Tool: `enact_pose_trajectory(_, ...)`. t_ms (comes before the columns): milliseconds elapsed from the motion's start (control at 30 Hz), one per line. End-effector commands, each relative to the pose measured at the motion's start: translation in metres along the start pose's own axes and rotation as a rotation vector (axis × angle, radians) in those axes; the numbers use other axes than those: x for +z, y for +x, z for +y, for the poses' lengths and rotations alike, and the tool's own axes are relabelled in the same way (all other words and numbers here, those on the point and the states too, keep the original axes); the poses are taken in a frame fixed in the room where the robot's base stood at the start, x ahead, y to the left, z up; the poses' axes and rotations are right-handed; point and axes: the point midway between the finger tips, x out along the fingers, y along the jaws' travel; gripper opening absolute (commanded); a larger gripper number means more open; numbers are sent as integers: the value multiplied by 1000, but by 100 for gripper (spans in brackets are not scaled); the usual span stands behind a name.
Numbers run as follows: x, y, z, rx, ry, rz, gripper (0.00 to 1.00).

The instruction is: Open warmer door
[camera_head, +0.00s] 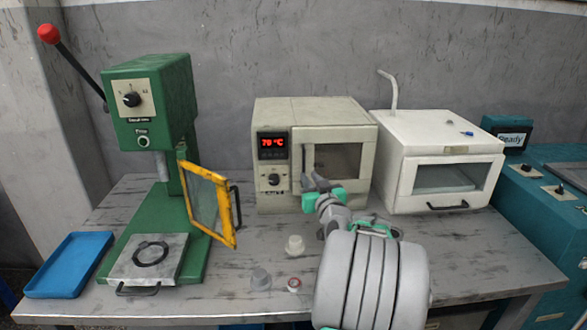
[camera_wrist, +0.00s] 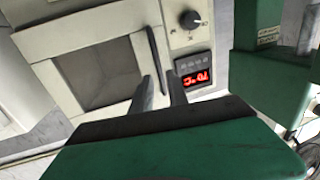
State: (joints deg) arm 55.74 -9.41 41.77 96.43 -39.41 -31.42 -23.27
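The warmer (camera_head: 271,108) is a beige box with a red 70 °C display on the left of its front. Its door (camera_head: 337,133), with a dark window, is on the right and looks closed. The vertical dark door handle (camera_wrist: 157,60) shows clearly in the wrist view and partly in the head view. My gripper (camera_head: 316,181) is in front of the lower handle. In the wrist view its two fingers (camera_wrist: 160,92) are apart, with the handle's end appearing between them. I cannot tell whether they touch it.
A green press (camera_head: 150,95) with an open yellow-framed guard (camera_head: 226,237) stands left of the warmer. A white oven (camera_head: 440,128) stands close on the right.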

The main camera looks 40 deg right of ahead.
Motion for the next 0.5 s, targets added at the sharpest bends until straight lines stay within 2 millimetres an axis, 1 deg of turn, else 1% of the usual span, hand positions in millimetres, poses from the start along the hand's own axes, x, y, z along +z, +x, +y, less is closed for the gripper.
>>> enact_pose_trajectory(67,-3,8,3,4,0,10,20)
enact_pose_trajectory(300,-4,54,1,1,0,7,20)
enact_pose_trajectory(400,-4,68,2,2,-1,7,20)
enact_pose_trajectory(500,-4,75,1,3,-1,7,20)
